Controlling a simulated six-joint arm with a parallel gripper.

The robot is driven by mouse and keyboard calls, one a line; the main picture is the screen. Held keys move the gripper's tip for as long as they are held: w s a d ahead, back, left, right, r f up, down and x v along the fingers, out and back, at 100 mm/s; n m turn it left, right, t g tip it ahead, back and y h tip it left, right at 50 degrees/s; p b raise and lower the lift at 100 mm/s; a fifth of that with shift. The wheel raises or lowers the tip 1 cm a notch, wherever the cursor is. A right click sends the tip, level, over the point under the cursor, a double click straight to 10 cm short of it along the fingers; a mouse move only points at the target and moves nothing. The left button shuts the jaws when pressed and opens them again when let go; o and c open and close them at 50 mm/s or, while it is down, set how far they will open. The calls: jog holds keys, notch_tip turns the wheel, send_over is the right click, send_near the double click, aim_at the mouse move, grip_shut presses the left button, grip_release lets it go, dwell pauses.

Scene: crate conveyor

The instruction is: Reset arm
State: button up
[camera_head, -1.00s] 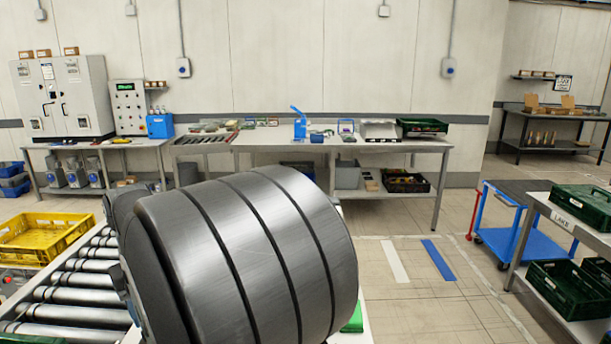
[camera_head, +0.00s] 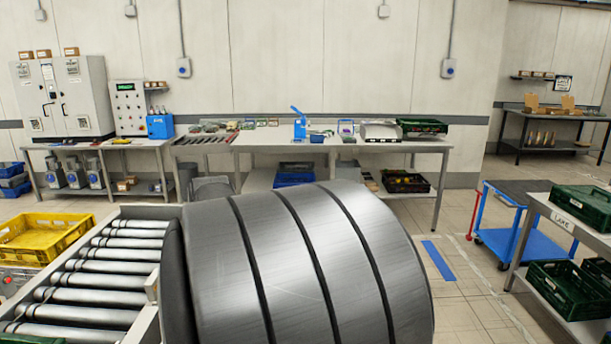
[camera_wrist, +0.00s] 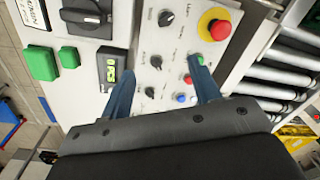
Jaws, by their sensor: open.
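My gripper (camera_wrist: 160,92) shows in the wrist view with its two blue-grey fingers apart and nothing between them. It is over a pale control panel (camera_wrist: 140,70) with a red emergency button (camera_wrist: 214,25) on a yellow base, black knobs, small coloured buttons and a small green-lit display (camera_wrist: 110,68). Two green square buttons lie left of the fingers. I cannot tell whether a fingertip touches the panel. In the head view a large grey link of my arm fills the lower middle and hides the gripper and panel.
A roller conveyor (camera_head: 95,268) runs at the lower left beside a yellow crate (camera_head: 40,236). A workbench (camera_head: 340,145) stands along the back wall. A blue cart (camera_head: 520,243) and a shelf with green crates (camera_head: 585,207) are at the right. Open floor lies between.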

jog(key=d+f+m, duration=0.1)
jog(key=d+f, duration=0.1)
jog(key=d, duration=0.3)
jog(key=s+d+f+m, duration=0.1)
jog(key=d+f+m, duration=0.1)
jog(key=d, duration=0.3)
jog(key=s+d+f+m, duration=0.1)
jog(key=d+f+m, duration=0.1)
jog(key=d, duration=0.3)
jog(key=shift+d+y, duration=0.25)
jog(key=shift+y, duration=0.05)
jog(key=shift+s+d+f+m, duration=0.15)
jog(key=shift+d+f+m, duration=0.1)
jog(key=shift+d, duration=0.2)
jog(key=shift+s+d+f+m, duration=0.15)
jog(key=shift+d+m, duration=0.1)
jog(key=shift+d, duration=0.15)
